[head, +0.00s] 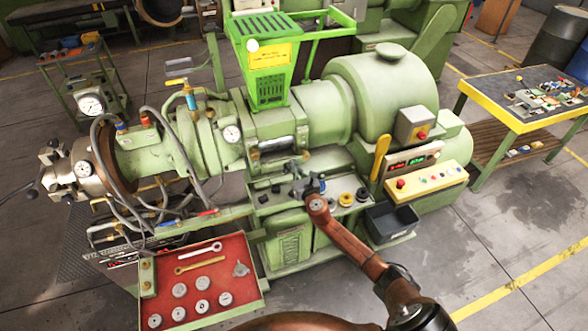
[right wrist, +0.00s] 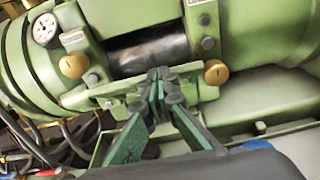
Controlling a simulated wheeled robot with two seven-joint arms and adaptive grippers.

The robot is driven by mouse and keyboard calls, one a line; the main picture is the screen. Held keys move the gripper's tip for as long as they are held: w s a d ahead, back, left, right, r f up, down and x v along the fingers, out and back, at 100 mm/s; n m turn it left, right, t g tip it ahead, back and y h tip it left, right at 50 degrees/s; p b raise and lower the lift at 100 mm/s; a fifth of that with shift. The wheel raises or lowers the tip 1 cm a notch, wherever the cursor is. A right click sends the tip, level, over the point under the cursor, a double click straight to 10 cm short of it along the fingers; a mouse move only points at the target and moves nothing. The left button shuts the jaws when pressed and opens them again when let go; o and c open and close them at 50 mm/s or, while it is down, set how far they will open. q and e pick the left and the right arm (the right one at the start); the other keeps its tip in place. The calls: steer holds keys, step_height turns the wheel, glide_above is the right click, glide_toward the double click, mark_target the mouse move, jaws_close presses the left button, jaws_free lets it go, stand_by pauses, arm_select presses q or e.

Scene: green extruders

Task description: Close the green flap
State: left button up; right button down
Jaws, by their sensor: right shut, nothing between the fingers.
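The green extruder (head: 340,100) has an opening in its barrel with a dark metal cylinder (right wrist: 150,50) inside. The green flap (right wrist: 112,92) appears to be the plate along the lower edge of this opening, between two brass knobs; the opening is uncovered. My left gripper is not in view.
A green hopper (head: 268,85) stands above the opening. A red tray (head: 205,277) with wrenches and discs sits at the front left. A control panel (head: 425,182) and a dark bin (head: 392,222) are to the right. Hoses run at the left.

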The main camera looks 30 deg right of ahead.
steer(key=w+r, duration=0.1)
steer(key=w, duration=0.1)
steer(key=w+r, duration=0.2)
steer(key=w+r+p, duration=0.1)
steer(key=w+r, duration=0.1)
steer(key=shift+w+d+r, duration=0.2)
steer(key=shift+d, duration=0.2)
steer(key=shift+w, duration=0.2)
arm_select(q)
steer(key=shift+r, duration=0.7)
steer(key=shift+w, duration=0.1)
